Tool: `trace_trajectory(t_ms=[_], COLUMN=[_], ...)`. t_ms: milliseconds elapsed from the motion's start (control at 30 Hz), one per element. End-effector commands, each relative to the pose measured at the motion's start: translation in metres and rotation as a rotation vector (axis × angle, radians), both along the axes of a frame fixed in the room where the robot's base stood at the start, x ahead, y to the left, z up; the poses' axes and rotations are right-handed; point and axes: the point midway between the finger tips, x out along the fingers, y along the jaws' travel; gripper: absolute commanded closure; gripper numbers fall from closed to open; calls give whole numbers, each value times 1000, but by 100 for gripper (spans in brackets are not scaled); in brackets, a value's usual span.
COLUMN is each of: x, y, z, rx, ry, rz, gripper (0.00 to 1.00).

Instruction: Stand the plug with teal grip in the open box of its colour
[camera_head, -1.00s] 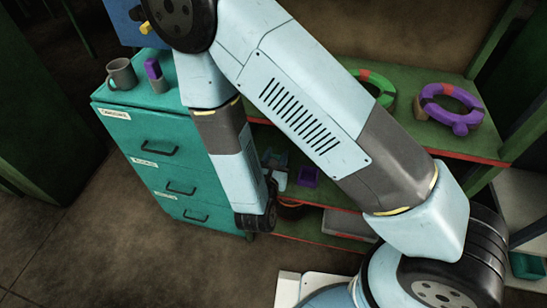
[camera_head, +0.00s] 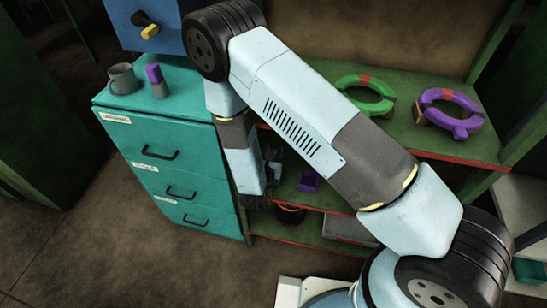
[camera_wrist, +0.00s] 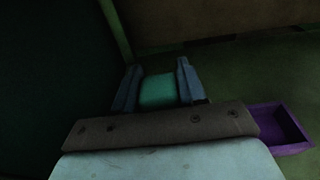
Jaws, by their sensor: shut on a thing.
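In the wrist view my gripper (camera_wrist: 158,88) is shut on the teal grip of the plug (camera_wrist: 158,92). The rest of that plug is hidden. In the head view my gripper (camera_head: 270,165) is low beside the shelf, at the right of the teal cabinet, partly covered by my own arm. A small purple open box (camera_head: 308,181) sits on the shelf just right of my gripper. It also shows in the wrist view (camera_wrist: 297,124), at the lower right and apart from the plug. No teal open box is clear near my gripper.
A teal drawer cabinet (camera_head: 178,146) carries a grey mug (camera_head: 122,79) and a grey plug with purple grip (camera_head: 155,80). The green shelf (camera_head: 400,128) holds a green ring (camera_head: 366,107) and a purple ring (camera_head: 460,128). A teal thing (camera_head: 528,270) shows at the right edge.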

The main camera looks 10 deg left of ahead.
Motion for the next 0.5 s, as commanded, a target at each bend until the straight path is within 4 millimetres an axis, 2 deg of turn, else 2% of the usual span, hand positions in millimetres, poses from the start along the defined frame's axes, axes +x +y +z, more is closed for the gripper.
trace_trajectory(t_ms=[200,500], x=[-1,-2], y=[0,0], z=[-26,-29], rx=[-2,0], ry=[2,1], rz=[0,1], gripper=[99,99])
